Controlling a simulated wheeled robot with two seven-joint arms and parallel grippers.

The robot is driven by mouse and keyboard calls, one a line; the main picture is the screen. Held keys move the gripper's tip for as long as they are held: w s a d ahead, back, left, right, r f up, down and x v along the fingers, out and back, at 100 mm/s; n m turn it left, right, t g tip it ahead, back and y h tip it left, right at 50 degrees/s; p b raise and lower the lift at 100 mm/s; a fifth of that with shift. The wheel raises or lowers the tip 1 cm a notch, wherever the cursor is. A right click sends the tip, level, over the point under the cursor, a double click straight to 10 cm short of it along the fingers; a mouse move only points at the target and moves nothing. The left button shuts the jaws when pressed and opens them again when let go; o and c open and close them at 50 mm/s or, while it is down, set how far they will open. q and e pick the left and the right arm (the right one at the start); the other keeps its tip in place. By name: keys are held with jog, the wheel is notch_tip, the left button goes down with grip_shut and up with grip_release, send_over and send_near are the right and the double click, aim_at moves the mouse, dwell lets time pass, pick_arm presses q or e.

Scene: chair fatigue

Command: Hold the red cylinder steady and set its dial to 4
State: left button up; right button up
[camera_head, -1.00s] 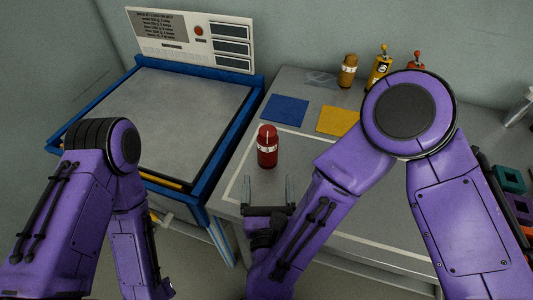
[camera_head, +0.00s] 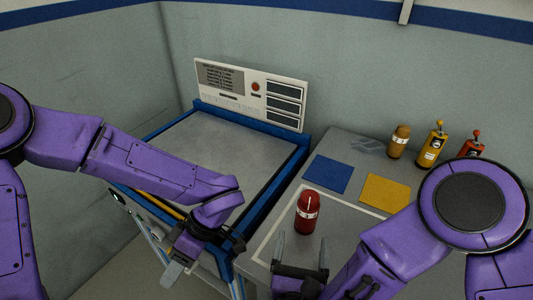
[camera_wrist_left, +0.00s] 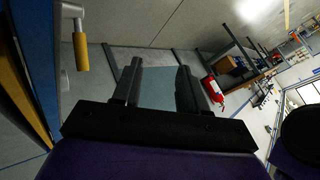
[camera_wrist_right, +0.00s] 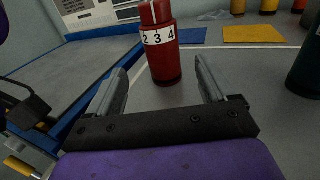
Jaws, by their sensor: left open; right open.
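The red cylinder (camera_head: 307,214) stands upright on the grey table, inside a white outline. In the right wrist view the red cylinder (camera_wrist_right: 159,52) shows a white band with the numbers 2, 3 and 4, and a white mark on its top part. My right gripper (camera_head: 303,246) is open and empty, just in front of the cylinder and apart from it; its fingers (camera_wrist_right: 160,82) point towards the cylinder. My left gripper (camera_head: 176,272) is open and empty, low by the front of the blue-framed machine; its fingers (camera_wrist_left: 155,75) point away from the table.
Blue (camera_head: 328,173) and yellow (camera_head: 385,192) squares lie behind the cylinder. A brown bottle (camera_head: 398,141), a yellow bottle (camera_head: 432,146) and a red bottle (camera_head: 470,145) stand at the back. The blue frame (camera_head: 283,189) edges the machine. A dark green object (camera_wrist_right: 306,65) stands right of the cylinder.

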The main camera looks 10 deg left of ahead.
aim_at(308, 207)
jog(key=shift+w+d+f, duration=0.1)
jog(key=shift+w+d, duration=0.1)
jog(key=w, duration=1)
jog(key=shift+w+a, duration=0.15)
jog(key=shift+w, duration=0.05)
pick_arm(q)
jog(key=w+d+r+m+t+h, duration=0.2)
jog(key=w+d+r+t+h, duration=0.3)
jog(key=w+d+r, duration=1.3)
jog(key=d+r+h, duration=0.1)
jog(key=d+h, duration=0.2)
jog(key=h, duration=0.1)
jog(key=shift+w+r+t, duration=0.3)
jog(key=shift+t, duration=0.1)
